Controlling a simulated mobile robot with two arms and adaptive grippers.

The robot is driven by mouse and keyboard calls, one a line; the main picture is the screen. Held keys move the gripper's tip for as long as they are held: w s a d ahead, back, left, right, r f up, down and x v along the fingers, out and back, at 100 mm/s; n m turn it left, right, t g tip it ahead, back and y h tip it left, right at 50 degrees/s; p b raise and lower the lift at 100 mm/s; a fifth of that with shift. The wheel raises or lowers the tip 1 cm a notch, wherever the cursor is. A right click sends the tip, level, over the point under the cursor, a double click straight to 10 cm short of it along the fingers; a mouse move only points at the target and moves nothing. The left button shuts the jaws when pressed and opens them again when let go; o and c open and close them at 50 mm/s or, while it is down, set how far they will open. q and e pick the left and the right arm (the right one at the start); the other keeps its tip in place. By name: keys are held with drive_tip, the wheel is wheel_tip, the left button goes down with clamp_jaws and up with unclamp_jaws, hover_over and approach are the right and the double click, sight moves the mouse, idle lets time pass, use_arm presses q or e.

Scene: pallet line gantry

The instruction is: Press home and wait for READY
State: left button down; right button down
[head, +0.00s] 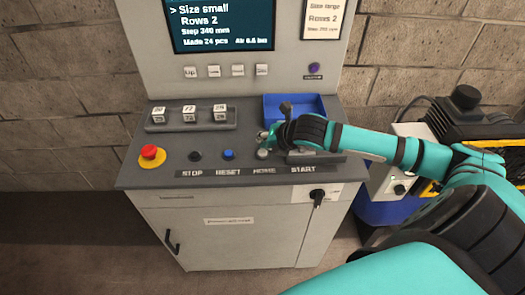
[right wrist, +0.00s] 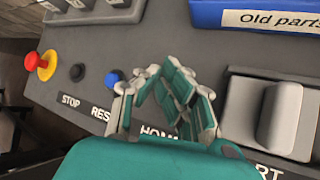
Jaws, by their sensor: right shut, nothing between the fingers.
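The HOME button (head: 263,154) is a pale round button above its label on the console's sloping panel, between the blue RESET button (head: 228,155) and START. My right gripper (head: 266,137) is shut and empty, just above and behind the HOME button in the head view. Whether it touches the button I cannot tell. In the right wrist view its fingers (right wrist: 160,78) cover the button and part of the HOME label (right wrist: 158,133). The screen (head: 222,24) reads Size small, Rows 2, Step 340 mm, Made 24 pcs and an air pressure; no READY shows. My left gripper is out of view.
A red emergency stop (head: 149,152) and black STOP button (head: 195,156) sit to the left. A blue tray (head: 310,105) labelled Old parts lies behind my right gripper. A grey START lever (right wrist: 279,118) is close on its right.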

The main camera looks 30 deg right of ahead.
sight(265, 151)
drive_tip(key=shift+f, duration=0.2)
idle(0.4)
drive_tip(key=shift+f, duration=0.2)
drive_tip(key=shift+f, duration=0.5)
idle(0.6)
drive_tip(key=shift+r, duration=0.1)
drive_tip(key=shift+r+p, duration=0.8)
drive_tip(key=shift+p, duration=0.3)
wheel_tip(265, 151, up, 5)
drive_tip(key=p, duration=0.5)
drive_tip(key=shift+r+p, duration=0.1)
drive_tip(key=shift+p, duration=0.25)
